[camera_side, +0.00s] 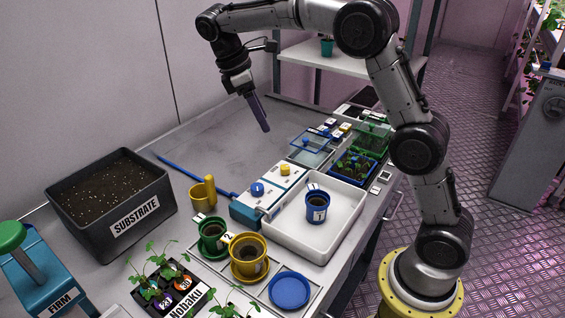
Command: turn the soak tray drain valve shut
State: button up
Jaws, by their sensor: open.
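The white soak tray (345,236) sits on the bench at the right of centre. A blue pot (317,210) labelled 1 stands in it. Along its left side are two white-topped units, one with a blue knob (257,189) and one with a yellow knob (285,169). I cannot tell whether either knob is the drain valve, and I make out no other valve on the tray. My gripper (265,129) points down in the air over the back of the bench, apart from everything and holding nothing visible. Its fingers overlap in this view.
Green (212,235) and yellow (248,256) pots, a blue saucer (289,290) and a seedling tray (168,290) stand in front. A substrate bin (113,207) is at left, near a yellow cup (203,192) and blue rod (190,172). Lidded boxes (312,149) stand behind the tray. The back left is clear.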

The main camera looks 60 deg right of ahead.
aim_at(285, 167)
jog(key=x, duration=1.5)
jog(key=shift+a+f, duration=0.15)
jog(key=shift+a, duration=0.05)
jog(key=shift+c, duration=0.3)
grip_shut()
